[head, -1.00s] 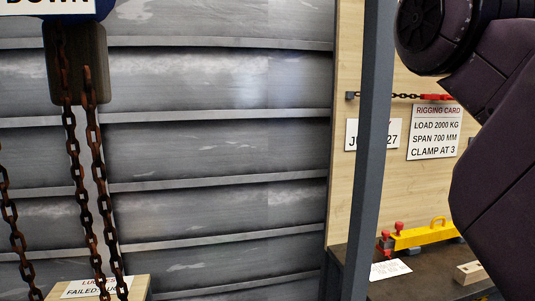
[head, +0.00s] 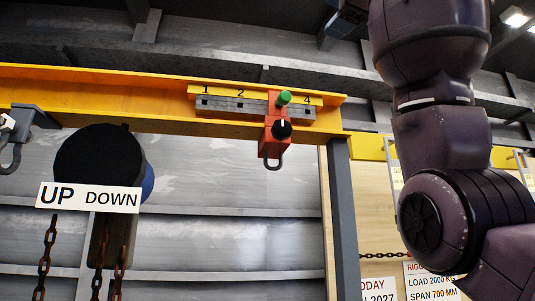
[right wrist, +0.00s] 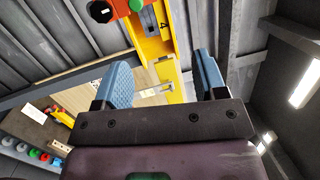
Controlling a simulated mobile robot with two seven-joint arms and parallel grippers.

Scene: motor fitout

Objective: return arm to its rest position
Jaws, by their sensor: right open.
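My right arm is raised along the right side of the head view, in front of the wooden board. A small part of my right gripper (head: 345,18) shows at the top of that view, above the yellow beam (head: 130,90). In the right wrist view my right gripper (right wrist: 163,75) has its two blue fingers wide apart with nothing gripped between them. An orange clamp (head: 273,138) with a green knob and a black dial sits on the beam between marks 2 and 4, apart from the fingers. It also shows in the right wrist view (right wrist: 112,9). My left gripper is not in view.
A hoist (head: 95,165) with an UP DOWN sign and rusty chains hangs at left. A grey post (head: 343,220) stands under the beam. A rigging card (head: 430,282) is on the board. Several coloured knobs (right wrist: 33,153) show on a bench at lower left in the wrist view.

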